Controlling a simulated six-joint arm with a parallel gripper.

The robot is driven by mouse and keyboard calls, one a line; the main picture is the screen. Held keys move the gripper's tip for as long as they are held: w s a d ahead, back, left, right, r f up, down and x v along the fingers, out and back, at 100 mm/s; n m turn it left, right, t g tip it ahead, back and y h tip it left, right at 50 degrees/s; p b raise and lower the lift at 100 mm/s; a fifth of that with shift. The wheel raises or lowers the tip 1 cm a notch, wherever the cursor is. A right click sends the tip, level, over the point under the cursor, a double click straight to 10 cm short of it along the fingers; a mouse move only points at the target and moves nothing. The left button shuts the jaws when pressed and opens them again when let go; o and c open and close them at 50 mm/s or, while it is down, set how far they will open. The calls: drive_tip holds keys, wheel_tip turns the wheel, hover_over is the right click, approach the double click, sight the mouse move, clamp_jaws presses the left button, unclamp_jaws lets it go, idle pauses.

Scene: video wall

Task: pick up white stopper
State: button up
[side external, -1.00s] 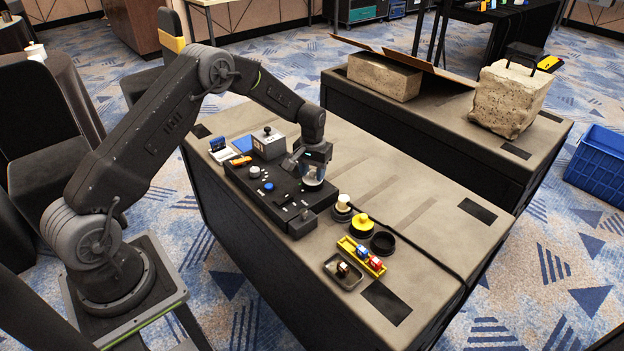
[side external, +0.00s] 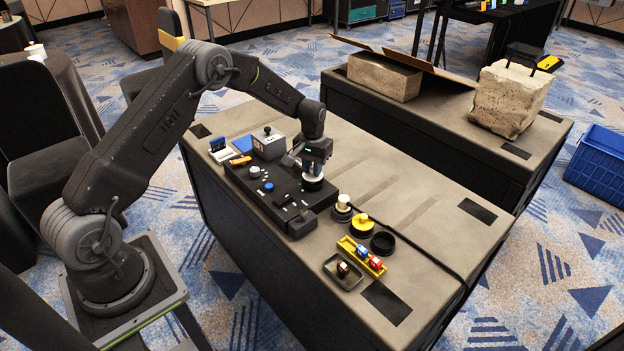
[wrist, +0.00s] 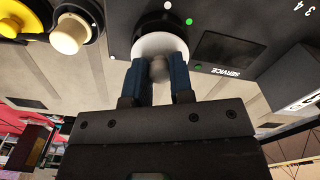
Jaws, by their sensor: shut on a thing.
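The white stopper (wrist: 158,45) is a white disc with a grey round knob. In the wrist view it is at the top middle, in front of a dark round seat. My gripper (wrist: 159,70) has its two blue fingers shut on the knob. In the side external view my gripper (side external: 312,172) points down at the right end of the black panel, and the stopper (side external: 312,184) shows just under the fingers. I cannot tell whether the disc touches its seat.
The black panel (side external: 262,199) bears buttons and switches.

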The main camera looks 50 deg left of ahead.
drive_tip(key=shift+r, duration=2.1)
